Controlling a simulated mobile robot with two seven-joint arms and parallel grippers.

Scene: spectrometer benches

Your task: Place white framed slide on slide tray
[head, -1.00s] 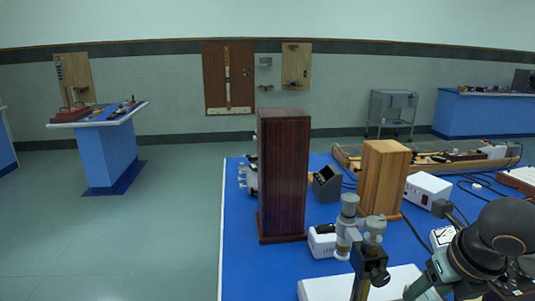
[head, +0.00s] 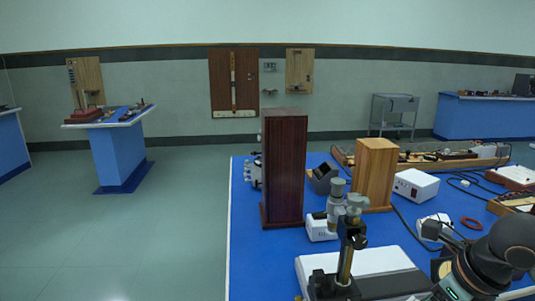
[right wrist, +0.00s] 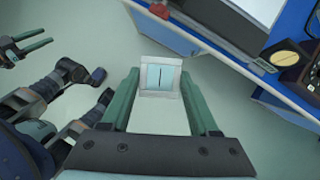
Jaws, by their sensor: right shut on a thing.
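The white framed slide (right wrist: 146,62) shows in the right wrist view, a small square frame around a pale blue pane with a dark upright line. My right gripper (right wrist: 160,80) is shut on it, with the slide between the green fingertips. Grey-green floor shows behind it, beside the blue bench edge. My left gripper (right wrist: 22,44) is at the left of the right wrist view, its two green fingers apart with nothing visible between them. In the head view my right arm enters at lower right, its fingertips out of view. I cannot make out the slide tray.
On the blue bench (head: 240,260) stand a dark wooden box (head: 284,170), a lighter wooden box (head: 375,175), a microscope-like instrument (head: 352,235) and a white power box (head: 416,185). Open floor (head: 170,250) is at left.

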